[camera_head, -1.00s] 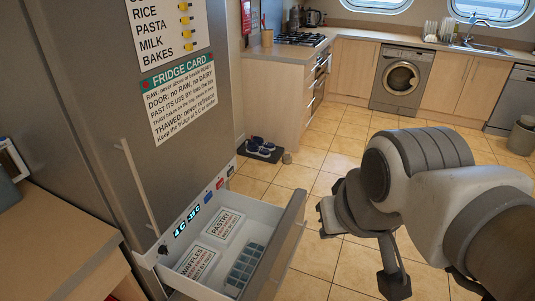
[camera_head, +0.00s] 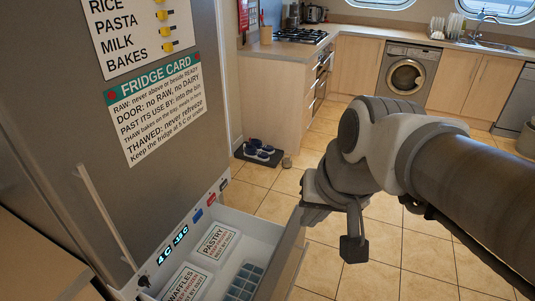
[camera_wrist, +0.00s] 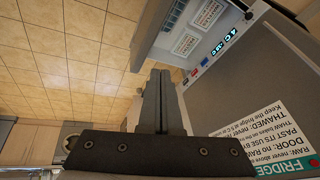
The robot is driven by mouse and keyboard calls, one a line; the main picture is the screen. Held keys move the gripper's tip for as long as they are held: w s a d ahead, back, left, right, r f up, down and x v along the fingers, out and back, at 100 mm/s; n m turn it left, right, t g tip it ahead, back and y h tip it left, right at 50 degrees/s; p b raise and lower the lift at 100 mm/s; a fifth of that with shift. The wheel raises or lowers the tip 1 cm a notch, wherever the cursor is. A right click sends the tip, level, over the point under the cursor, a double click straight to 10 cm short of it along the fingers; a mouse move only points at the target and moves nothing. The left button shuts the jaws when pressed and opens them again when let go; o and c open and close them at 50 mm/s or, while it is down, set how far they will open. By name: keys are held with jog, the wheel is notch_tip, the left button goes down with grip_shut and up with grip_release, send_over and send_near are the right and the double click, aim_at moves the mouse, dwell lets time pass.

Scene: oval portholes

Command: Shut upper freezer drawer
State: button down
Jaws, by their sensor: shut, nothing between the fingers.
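The upper freezer drawer (camera_head: 285,268) is pulled out below the fridge door. Its grey front stands well away from the cabinet, and the bottom of the picture cuts it off. Inside lie a waffles pack (camera_head: 182,284), a pastry pack (camera_head: 217,243) and a blue ice tray (camera_head: 244,284). My gripper is largely hidden by my wrist in the head view, beside the drawer front's far end. In the wrist view my gripper (camera_wrist: 158,75) is shut and empty, its tips close to the end of the drawer front (camera_wrist: 150,38). I cannot tell whether they touch.
The tall grey fridge door (camera_head: 60,160) with its vertical handle (camera_head: 105,215) stands at left, closed. Shoes on a dark mat (camera_head: 258,154) lie on the floor beyond. The tiled floor (camera_head: 400,265) right of the drawer is clear. Counters and a washing machine (camera_head: 406,78) line the back.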

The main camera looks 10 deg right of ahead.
jog(key=w+d+f+m+y+b, duration=0.25)
jog(key=w+d+f+m, duration=0.2)
jog(key=f, duration=0.35)
jog(key=w+d+f+m+g+y+b, duration=0.1)
jog(key=w+d+f+m+b, duration=0.25)
jog(key=w+f+m, duration=0.35)
jog(key=w+d+f+m+y+b, duration=0.25)
jog(key=w+f+m+b, duration=0.2)
jog(key=f, duration=0.45)
jog(key=m+t+b, duration=0.2)
jog(key=m+b, duration=0.1)
jog(key=m, duration=0.3)
send_near(293, 247)
jog(key=s+d+r, duration=0.2)
jog(key=s+d, duration=0.1)
jog(key=d, duration=0.3)
jog(key=shift+y, duration=0.3)
jog(key=b+x, duration=0.1)
jog(key=x, duration=0.3)
jog(key=b+x, duration=0.1)
jog(key=x, duration=0.2)
jog(key=a+r+b+x, duration=0.1)
jog(key=x, duration=0.3)
jog(key=shift+w+a+f+b, duration=0.1)
jog(key=shift+w+f+b, duration=0.15)
jog(key=shift+b, duration=0.1)
jog(key=shift+w+a+r, duration=0.1)
jog(key=shift+w+a, duration=0.25)
jog(key=shift+a, duration=0.25)
jog(key=shift+a, duration=0.1)
